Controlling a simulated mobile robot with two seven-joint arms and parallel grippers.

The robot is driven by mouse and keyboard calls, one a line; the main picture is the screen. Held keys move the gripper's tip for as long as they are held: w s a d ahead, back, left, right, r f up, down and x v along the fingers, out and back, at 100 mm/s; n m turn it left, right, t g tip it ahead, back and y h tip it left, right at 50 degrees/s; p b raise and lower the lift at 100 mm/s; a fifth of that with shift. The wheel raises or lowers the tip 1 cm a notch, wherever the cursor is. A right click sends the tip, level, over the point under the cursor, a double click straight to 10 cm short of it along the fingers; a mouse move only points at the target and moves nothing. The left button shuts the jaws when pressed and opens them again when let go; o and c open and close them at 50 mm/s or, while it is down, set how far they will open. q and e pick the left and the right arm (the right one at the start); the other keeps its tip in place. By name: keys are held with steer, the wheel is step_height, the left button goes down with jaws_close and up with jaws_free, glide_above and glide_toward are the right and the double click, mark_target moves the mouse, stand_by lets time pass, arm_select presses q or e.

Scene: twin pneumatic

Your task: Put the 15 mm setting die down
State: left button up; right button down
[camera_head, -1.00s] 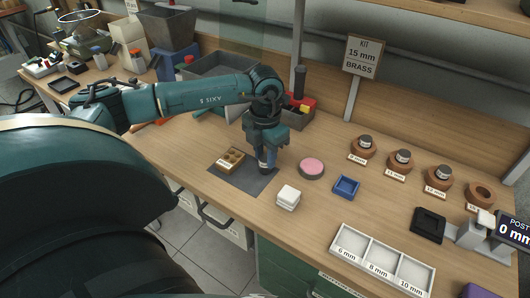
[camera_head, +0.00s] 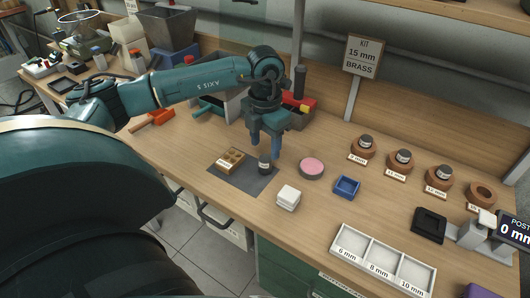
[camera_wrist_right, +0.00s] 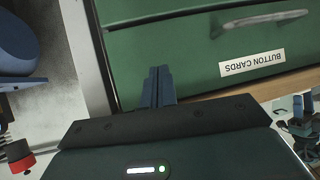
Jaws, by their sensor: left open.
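The setting die (camera_head: 264,162), a small dark cylinder with a pale label band, stands upright on the dark grey mat (camera_head: 241,187). It is beside the brown block with round hollows (camera_head: 230,160). My left gripper (camera_head: 265,151) is open just above the die, its two blue fingers pointing down and apart, with nothing between them. My right gripper (camera_wrist_right: 158,86) shows in the right wrist view with its fingers together and empty, in front of a green drawer (camera_wrist_right: 200,50).
Round wooden holders stand at the right; several bear dies, while the far right holder (camera_head: 481,192) is empty. A pink-topped round pad (camera_head: 312,168), a white stack (camera_head: 288,196), a blue tray (camera_head: 346,187) and a white sorting tray (camera_head: 337,250) lie nearby.

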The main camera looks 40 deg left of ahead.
mark_target(265, 159)
arm_select(q)
step_height(265, 159, up, 8)
stand_by(0.8)
